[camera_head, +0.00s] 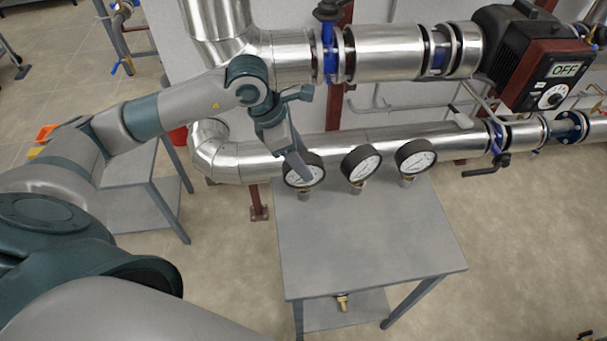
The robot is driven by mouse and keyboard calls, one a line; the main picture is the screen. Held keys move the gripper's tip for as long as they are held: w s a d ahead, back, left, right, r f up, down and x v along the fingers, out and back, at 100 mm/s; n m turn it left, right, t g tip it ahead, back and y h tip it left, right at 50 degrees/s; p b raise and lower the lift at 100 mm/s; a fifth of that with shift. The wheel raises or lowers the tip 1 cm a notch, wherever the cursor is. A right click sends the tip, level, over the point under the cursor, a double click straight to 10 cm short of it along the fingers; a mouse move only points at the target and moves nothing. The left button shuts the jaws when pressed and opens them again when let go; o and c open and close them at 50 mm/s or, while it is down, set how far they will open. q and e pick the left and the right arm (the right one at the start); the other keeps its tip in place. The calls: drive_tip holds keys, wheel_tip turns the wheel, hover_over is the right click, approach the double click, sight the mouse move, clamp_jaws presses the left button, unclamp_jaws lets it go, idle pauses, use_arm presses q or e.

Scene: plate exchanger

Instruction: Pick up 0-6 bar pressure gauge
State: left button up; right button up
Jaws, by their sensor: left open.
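Three round pressure gauges with white dials, black rims and metal stems stand in a row at the back of a grey table: the left gauge (317,167), the middle gauge (361,164) and the right gauge (416,157). The dial numbers are too small to read, so I cannot tell which is the 0-6 bar one. My left gripper (301,169) is open and points down at the left gauge, covering part of its dial. I cannot tell whether it touches the gauge. My right gripper is out of view.
The grey table (370,245) is clear in front of the gauges. A silver pipe (262,162) runs close behind them. A brass fitting (342,303) lies on the lower shelf. A pump (541,57) marked OFF is at upper right. Another grey table (135,203) stands left.

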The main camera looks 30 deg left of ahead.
use_arm(q)
drive_tip(key=shift+d+f+p, duration=0.2)
drive_tip(key=shift+f+p, duration=0.2)
drive_tip(key=shift+p, duration=0.15)
drive_tip(key=p+x, duration=0.1)
drive_tip(key=x, duration=0.2)
drive_tip(key=shift+s+d+p, duration=0.1)
drive_tip(key=shift+p, duration=0.2)
drive_tip(key=shift+d+f, duration=0.15)
drive_tip(key=shift+f, duration=0.45)
clamp_jaws()
drive_tip(key=shift+r, duration=0.1)
